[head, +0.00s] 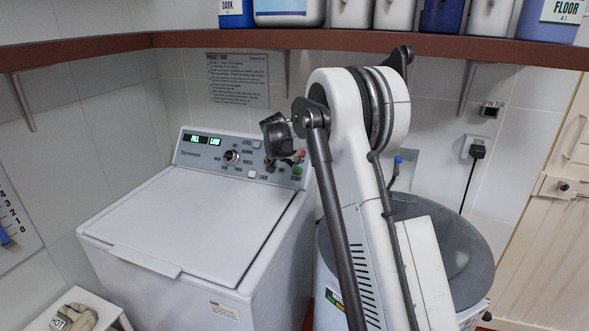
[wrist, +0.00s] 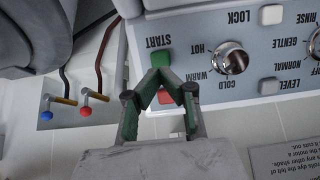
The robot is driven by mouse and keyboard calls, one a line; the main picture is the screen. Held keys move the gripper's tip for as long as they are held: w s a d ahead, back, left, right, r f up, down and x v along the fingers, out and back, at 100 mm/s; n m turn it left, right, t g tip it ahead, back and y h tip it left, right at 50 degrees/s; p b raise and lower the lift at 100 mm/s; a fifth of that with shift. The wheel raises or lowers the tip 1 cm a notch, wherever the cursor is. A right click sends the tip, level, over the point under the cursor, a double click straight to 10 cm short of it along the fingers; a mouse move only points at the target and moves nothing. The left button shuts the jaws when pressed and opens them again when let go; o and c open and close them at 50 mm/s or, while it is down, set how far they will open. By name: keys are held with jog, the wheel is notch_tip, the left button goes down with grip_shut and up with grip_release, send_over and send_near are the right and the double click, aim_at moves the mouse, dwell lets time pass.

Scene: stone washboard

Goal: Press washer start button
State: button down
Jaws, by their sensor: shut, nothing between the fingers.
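The white washer (head: 190,230) stands left of centre with its lid shut and a grey control panel (head: 193,151) at the back. The green start button (head: 297,170) is at the panel's right end, above its START label. In the upside-down wrist view, the green start button (wrist: 158,57) lies at my fingertips and is partly hidden by them. My gripper (wrist: 164,70) is shut and empty, its dark green fingers meeting in a point over the button. I cannot tell whether they touch it. In the head view my gripper (head: 271,162) is small and dark before the panel.
A red button (wrist: 165,97) shows between my finger links. A metal knob (wrist: 230,58) is beside the fingers, with white buttons beyond. A shelf (head: 320,42) with bottles runs above. A grey-lidded tub (head: 460,235) stands right of the washer. Red and blue taps (wrist: 85,111) are nearby.

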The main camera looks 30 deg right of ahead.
jog(key=v, duration=0.6)
jog(key=shift+r, duration=0.2)
jog(key=shift+a, duration=0.1)
dwell(0.4)
jog(key=s+a+r+n+y, duration=0.1)
jog(key=s+a+r, duration=0.25)
jog(key=s, duration=0.45)
jog(key=s+a+r+n+y, duration=0.1)
jog(key=s+a+r+n, duration=0.15)
jog(key=s+a, duration=0.4)
jog(key=s+a+r+n+y, duration=0.15)
jog(key=s+r, duration=0.25)
jog(key=s, duration=0.6)
jog(key=s+a+f+n, duration=0.1)
jog(key=s+a+f, duration=0.1)
jog(key=s, duration=0.6)
jog(key=s+a+f+n+t+y, duration=0.1)
jog(key=s+a+f, duration=0.2)
jog(key=s, duration=0.6)
jog(key=s+a+f+n+y, duration=0.1)
jog(key=s+a+f+n, duration=0.1)
jog(key=s, duration=0.6)
jog(key=shift+s+a+f+t+b, duration=0.2)
jog(key=shift+a+f+t+b, duration=0.25)
jog(key=shift+a+f, duration=0.5)
